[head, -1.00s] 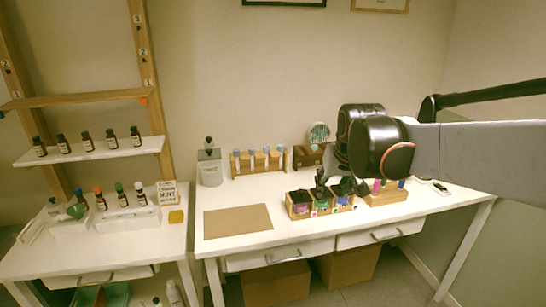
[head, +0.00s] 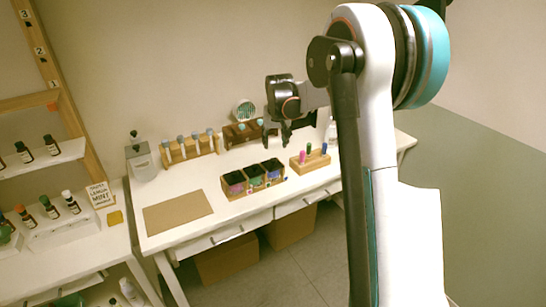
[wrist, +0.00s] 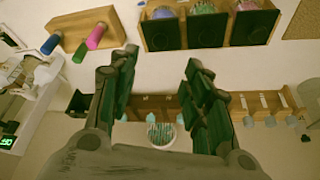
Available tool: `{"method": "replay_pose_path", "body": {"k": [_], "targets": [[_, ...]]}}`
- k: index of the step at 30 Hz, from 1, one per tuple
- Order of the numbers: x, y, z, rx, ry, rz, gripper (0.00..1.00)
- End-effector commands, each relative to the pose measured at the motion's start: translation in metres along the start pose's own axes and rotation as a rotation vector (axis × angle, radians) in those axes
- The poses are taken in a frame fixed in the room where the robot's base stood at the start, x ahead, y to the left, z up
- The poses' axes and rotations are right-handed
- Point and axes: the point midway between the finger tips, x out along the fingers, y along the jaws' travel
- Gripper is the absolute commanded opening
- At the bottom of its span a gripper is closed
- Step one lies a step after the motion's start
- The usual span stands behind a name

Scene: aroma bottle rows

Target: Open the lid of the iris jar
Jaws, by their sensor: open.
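Three dark square-topped containers stand in a wooden holder (head: 253,189) on the white table. They show pink (head: 236,187), green (head: 256,181) and blue (head: 274,174) fronts. No iris label is readable, so I cannot tell which is the iris jar. In the wrist view the holder (wrist: 216,40) is at the top, with blue (wrist: 163,13), green (wrist: 204,8) and pink (wrist: 247,5) contents. My gripper (head: 279,142) hangs behind and to the right of the holder, apart from it. Its fingers (wrist: 161,62) are spread, with nothing between them.
A wooden block (head: 310,164) with pink, green and blue sticks stands right of the holder. Behind are a rack (head: 190,154) of capped vials and a round green-patterned object (head: 244,110). A brown mat (head: 178,210) lies left; bottles stand on the left shelves.

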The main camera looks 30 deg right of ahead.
Motion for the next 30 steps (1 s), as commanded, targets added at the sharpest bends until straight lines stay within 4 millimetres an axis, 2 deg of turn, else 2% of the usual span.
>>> {"method": "replay_pose_path", "body": {"k": [12, 18, 24, 30], "targets": [[0.082, 0.000, 0.001, 0.000, 0.001, 0.000, 0.44], [0.110, 0.000, 0.001, 0.000, 0.001, 0.000, 0.44], [0.122, 0.000, 0.001, 0.000, 0.001, 0.000, 0.44], [0.123, 0.000, 0.000, 0.000, 0.001, 0.000, 0.44]]}}
